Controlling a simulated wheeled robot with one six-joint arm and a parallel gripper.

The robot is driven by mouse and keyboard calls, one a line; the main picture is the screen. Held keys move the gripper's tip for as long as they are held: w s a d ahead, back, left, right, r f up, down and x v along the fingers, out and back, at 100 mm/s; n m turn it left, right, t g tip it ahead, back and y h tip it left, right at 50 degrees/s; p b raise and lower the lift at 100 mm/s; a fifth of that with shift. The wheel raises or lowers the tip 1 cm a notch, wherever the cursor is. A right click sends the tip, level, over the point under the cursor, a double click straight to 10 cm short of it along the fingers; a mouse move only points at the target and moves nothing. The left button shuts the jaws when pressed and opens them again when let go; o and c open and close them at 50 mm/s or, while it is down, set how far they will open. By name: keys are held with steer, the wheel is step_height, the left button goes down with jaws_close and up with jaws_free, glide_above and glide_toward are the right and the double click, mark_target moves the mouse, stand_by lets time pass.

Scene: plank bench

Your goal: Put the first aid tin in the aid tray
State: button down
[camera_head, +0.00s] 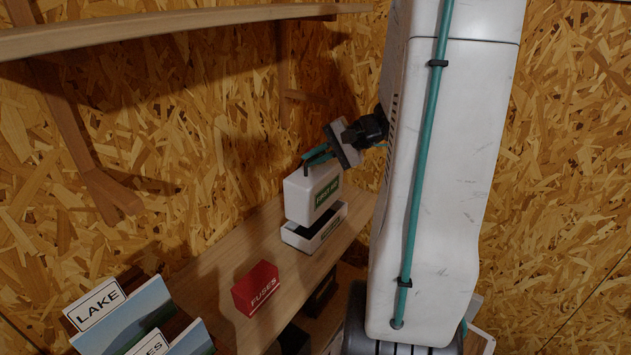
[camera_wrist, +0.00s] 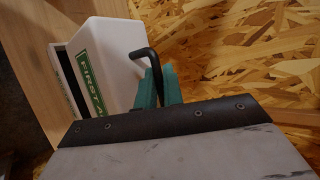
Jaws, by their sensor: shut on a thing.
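The white first aid tin (camera_head: 312,193) with a green label is upright above the aid tray in the head view. It also shows at the left of the wrist view (camera_wrist: 108,62), with its dark wire handle (camera_wrist: 143,54) rising from it. My gripper (camera_head: 318,156) has its teal fingers shut on that handle; the fingers show in the wrist view (camera_wrist: 158,86). The white aid tray (camera_head: 303,240) with a dark inside sits on the bench right under the tin. The tin hides part of the tray, and I cannot tell whether its base touches the tray's inside.
A red fuses box (camera_head: 256,289) stands on the wooden bench (camera_head: 215,270), nearer than the tray. A wooden shelf (camera_head: 150,32) hangs above at the upper left. Bench between box and tray is clear.

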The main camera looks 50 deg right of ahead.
mark_target(315, 181)
steer(key=shift+f, duration=3.6)
steer(key=c, duration=1.5)
jaws_free()
steer(key=shift+s, duration=0.1)
steer(key=shift+c, duration=0.2)
